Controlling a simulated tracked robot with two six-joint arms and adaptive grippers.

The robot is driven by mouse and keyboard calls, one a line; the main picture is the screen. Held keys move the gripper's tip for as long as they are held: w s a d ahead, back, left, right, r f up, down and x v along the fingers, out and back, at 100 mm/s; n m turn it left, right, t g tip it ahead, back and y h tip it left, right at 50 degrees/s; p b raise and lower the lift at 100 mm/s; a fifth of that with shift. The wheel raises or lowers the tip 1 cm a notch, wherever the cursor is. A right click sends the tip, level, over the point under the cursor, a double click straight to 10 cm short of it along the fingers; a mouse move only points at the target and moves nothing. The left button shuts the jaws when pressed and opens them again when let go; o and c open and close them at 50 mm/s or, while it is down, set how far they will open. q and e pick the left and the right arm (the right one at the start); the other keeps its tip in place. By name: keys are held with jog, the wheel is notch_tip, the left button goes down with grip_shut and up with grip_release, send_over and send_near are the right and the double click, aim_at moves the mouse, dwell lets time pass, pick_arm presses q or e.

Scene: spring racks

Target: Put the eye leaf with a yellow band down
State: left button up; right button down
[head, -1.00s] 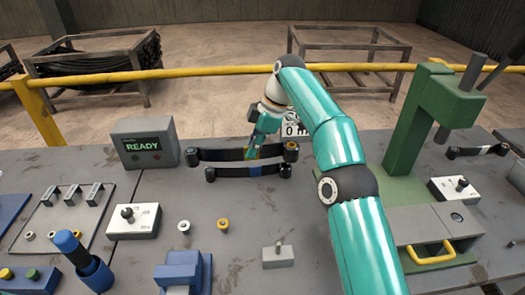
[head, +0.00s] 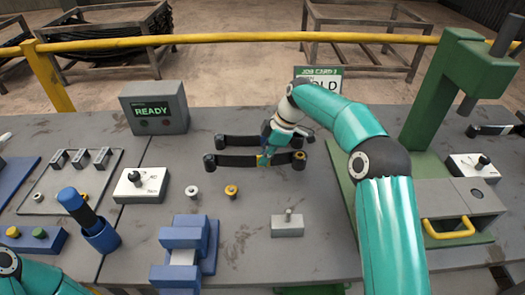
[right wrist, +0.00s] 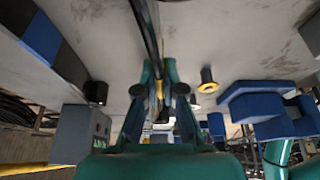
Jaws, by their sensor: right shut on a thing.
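The eye leaf with a yellow band (head: 240,160) is a dark strip with rolled eyes at both ends, lying crosswise in the head view. My right gripper (head: 264,158) is shut on it at the yellow band, which also shows between the fingers in the right wrist view (right wrist: 160,90). Whether the leaf touches the bench cannot be told. A second eye leaf (head: 240,140) lies just behind it, roughly parallel and apart. Its blue band (right wrist: 40,37) shows in the right wrist view. My left gripper is out of view.
The grey bench is clear around the small bushings (head: 231,191). A READY box (head: 155,110) stands left, a job card (head: 316,78) behind, a green press (head: 440,95) right. A blue fixture (head: 185,250) and a small grey block (head: 288,225) stand in front.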

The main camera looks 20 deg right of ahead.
jog(key=shift+w+f, duration=0.1)
jog(key=shift+f, duration=1.35)
jog(key=c, duration=1.3)
grip_release()
jog(key=shift+f, duration=0.1)
jog(key=v, duration=1.2)
jog(key=shift+p, duration=0.35)
